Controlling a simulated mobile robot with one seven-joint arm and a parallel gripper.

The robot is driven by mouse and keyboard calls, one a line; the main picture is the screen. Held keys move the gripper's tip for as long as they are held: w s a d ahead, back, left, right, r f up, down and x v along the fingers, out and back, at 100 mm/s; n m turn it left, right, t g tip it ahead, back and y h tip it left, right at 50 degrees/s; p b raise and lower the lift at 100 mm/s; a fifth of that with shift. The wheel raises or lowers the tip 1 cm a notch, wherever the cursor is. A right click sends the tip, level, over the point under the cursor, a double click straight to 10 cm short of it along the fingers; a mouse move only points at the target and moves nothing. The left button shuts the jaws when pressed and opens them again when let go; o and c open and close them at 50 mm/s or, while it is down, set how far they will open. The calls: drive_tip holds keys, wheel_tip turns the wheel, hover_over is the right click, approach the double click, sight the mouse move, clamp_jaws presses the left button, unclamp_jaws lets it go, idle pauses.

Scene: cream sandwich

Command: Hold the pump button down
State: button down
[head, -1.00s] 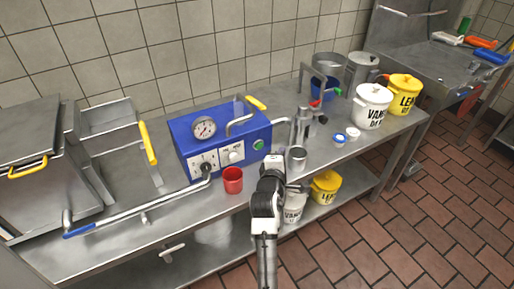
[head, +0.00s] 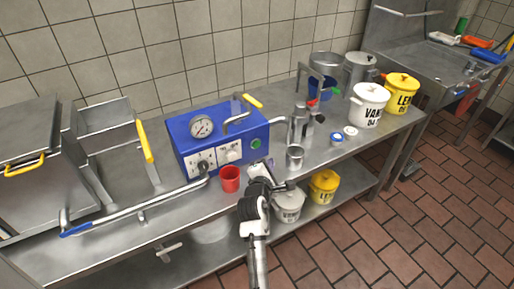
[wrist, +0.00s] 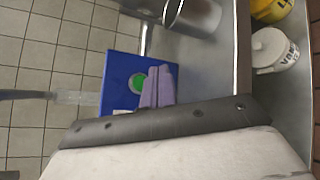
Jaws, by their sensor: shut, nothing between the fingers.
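The blue pump box (head: 187,147) stands on the steel table, with a dial gauge and white switch panels on its front. Its green button (head: 256,143) is at the right end of the front face. My gripper (head: 269,162) is in front of and slightly below the button, with its purple fingers closed and empty. In the wrist view the closed fingers (wrist: 158,87) lie just beside the green button (wrist: 137,82) and cover part of it. I cannot tell whether they touch it.
A red cup (head: 230,180) stands in front of the box, left of my arm. A metal cup (head: 295,157) and a steel pump fitting (head: 300,125) stand to the right. White (head: 368,107) and yellow (head: 401,95) pots are farther right.

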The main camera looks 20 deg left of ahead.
sight(260, 145)
drive_tip(key=w+a+b, duration=0.1)
drive_tip(key=a, duration=0.1)
drive_tip(key=w+a, duration=0.1)
drive_tip(key=w, duration=0.1)
drive_tip(key=shift+a+b, duration=0.35)
drive_tip(key=shift+w+a, duration=0.45)
drive_tip(key=shift+a, duration=0.2)
idle(1.3)
drive_tip(key=shift+w+a, duration=0.25)
drive_tip(key=shift+a, duration=0.05)
drive_tip(key=shift+w+a, duration=0.25)
drive_tip(key=shift+a, duration=0.15)
idle(4.6)
